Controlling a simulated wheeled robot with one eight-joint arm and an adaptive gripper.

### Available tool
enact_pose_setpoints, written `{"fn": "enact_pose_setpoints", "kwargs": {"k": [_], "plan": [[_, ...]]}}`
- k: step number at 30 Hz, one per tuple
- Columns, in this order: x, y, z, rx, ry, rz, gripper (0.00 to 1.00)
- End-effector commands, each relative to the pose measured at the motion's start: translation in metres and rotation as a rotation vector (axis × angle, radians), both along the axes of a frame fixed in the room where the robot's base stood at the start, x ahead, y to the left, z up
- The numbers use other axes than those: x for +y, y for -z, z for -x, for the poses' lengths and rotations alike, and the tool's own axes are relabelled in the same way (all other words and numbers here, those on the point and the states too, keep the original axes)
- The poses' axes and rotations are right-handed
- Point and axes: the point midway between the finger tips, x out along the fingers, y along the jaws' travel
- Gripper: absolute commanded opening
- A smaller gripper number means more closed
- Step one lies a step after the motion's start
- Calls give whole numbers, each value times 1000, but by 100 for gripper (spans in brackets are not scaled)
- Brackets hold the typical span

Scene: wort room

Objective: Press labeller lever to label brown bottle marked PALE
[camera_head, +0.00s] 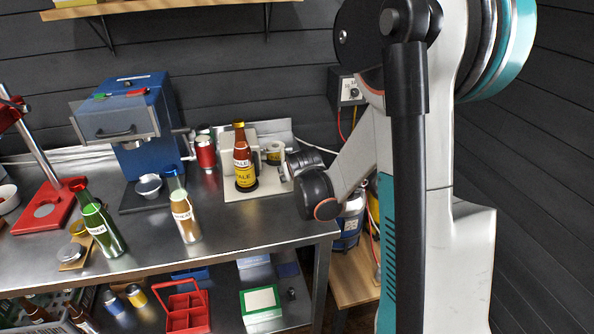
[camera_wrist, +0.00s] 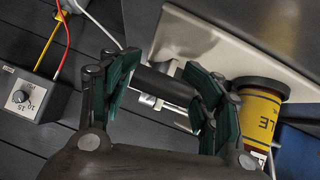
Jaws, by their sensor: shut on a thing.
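The brown bottle (camera_head: 243,158) stands upright on the pale labeller (camera_head: 230,194) on the steel bench. In the wrist view the bottle's yellow label (camera_wrist: 262,112) shows at the right, just beyond one finger. My gripper (camera_wrist: 165,92) is at the labeller's right side, shut on the dark lever (camera_wrist: 165,84), which spans between the green finger pads. In the head view the wrist hides much of the lever.
A green bottle (camera_head: 98,222) and a clear-looking bottle (camera_head: 185,212) stand on the bench to the left. A blue machine (camera_head: 128,115) and a red can (camera_head: 205,152) are behind them. A control box (camera_wrist: 28,97) with wires is on the wall side. The bench front middle is clear.

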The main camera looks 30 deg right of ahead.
Motion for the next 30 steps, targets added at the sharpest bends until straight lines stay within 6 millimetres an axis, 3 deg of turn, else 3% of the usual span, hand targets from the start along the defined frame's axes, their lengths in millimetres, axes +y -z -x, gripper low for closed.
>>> {"fn": "enact_pose_setpoints", "kwargs": {"k": [9,10,12,30], "plan": [[7,2,1,5,-7,-9,10],[7,2,1,5,-7,-9,58],[7,2,1,5,-7,-9,73],[3,1,0,2,-3,-3,73]]}}
